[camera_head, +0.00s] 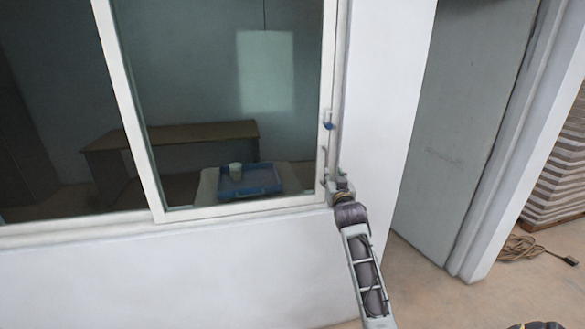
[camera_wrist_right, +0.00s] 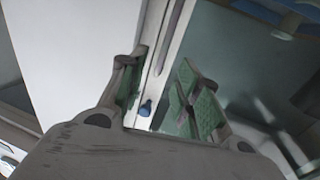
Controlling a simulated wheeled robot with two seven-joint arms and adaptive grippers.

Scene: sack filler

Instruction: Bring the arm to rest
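My right arm reaches up from the lower right in the head view to the window's white right-hand frame (camera_head: 338,80). My right gripper (camera_head: 326,165) is at the lower part of this frame, just below a small blue latch (camera_head: 329,126). In the right wrist view my right gripper (camera_wrist_right: 163,72) has its green-padded fingers spread apart. The white frame strip and a blue knob (camera_wrist_right: 146,108) show between them. I cannot tell whether either finger touches the frame. My left gripper is in neither view.
To the right are a grey door (camera_head: 450,130), a coiled cable (camera_head: 520,247) and a stack of sacks (camera_head: 558,185). The floor before the door is clear.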

